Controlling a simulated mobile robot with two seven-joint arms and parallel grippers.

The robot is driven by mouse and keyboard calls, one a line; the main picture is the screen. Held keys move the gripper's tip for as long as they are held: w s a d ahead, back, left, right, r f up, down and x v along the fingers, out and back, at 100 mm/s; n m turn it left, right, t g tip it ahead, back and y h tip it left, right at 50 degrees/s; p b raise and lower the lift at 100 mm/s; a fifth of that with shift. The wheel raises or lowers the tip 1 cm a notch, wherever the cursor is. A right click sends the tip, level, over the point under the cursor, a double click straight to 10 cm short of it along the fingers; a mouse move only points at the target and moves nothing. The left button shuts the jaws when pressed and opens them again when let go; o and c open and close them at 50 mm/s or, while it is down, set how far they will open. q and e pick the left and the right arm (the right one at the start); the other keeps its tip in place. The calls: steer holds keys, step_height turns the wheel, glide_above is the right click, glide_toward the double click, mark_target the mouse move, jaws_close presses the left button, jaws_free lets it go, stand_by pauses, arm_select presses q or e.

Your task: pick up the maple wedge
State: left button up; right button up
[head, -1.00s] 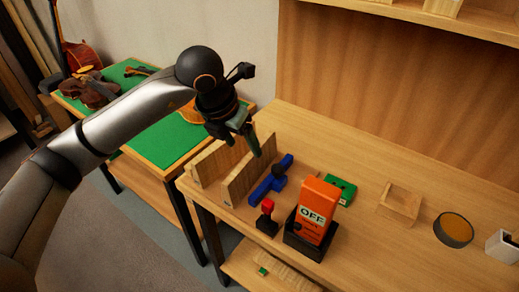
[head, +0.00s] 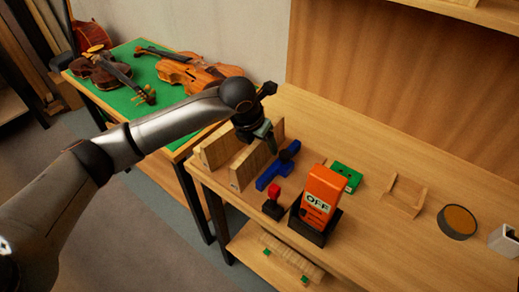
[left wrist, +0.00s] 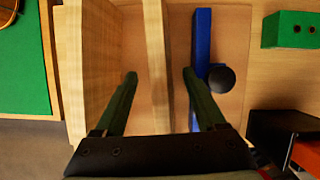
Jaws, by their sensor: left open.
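Two pale wooden wedges stand on edge side by side at the bench's left end: a left wedge (head: 214,150) and a right wedge (head: 250,166). I cannot tell for sure from the grain which is maple. My left gripper (head: 268,138) is open over the right wedge and hides part of it. In the left wrist view, the gripper (left wrist: 159,76) has one dark green finger on each side of the right wedge (left wrist: 156,45), with gaps between. The left wedge (left wrist: 98,50) lies outside the left finger. My right gripper is not in view.
A blue tool (head: 270,175) with a dark round knob lies close to the right finger. A red-topped block (head: 273,204), an orange OFF device (head: 321,190) and a green box (head: 347,176) stand further right. Violins lie on a green table (head: 126,52) at left.

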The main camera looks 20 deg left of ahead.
arm_select(q)
steer(key=shift+w+f, duration=0.2)
steer(key=shift+f, duration=0.3)
jaws_close()
steer(key=shift+r, duration=0.1)
stand_by(0.4)
